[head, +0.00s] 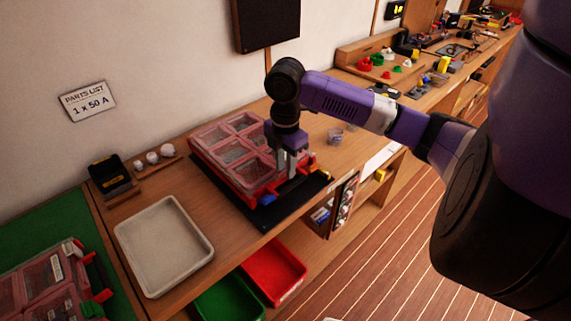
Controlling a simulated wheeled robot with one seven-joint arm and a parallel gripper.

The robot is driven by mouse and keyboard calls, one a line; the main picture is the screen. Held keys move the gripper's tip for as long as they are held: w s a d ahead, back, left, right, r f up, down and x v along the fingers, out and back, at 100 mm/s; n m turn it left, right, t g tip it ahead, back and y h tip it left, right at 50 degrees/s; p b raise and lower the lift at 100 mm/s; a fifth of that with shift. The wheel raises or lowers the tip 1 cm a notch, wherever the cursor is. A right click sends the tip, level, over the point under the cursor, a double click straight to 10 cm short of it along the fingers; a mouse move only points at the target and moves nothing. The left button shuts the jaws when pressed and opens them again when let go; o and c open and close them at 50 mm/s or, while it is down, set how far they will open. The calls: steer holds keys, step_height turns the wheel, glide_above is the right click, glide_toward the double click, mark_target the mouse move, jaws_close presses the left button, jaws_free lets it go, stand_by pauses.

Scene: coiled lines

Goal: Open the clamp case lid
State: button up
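A red case (222,168) with a clear, compartmented lid (233,150) lies on a black mat on the bench, in the middle of the head view. Its lid looks shut. A blue piece (267,199) shows at its front edge, probably a latch. My gripper (287,176) points down at the right front edge of this case. Its grey fingertips are at or just above the rim; I cannot tell whether they touch it or how far apart they are. The gripper hides part of the case's right side. I cannot tell from labels whether this is the clamp case.
A second clear-lidded case (45,285) lies on a green mat at lower left. An empty pale tray (163,245) stands left of the middle case. A small clear cup (335,136) stands to the right. Red (273,272) and green (228,300) bins sit below the bench edge.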

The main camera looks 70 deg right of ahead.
jaws_close()
stand_by(1.4)
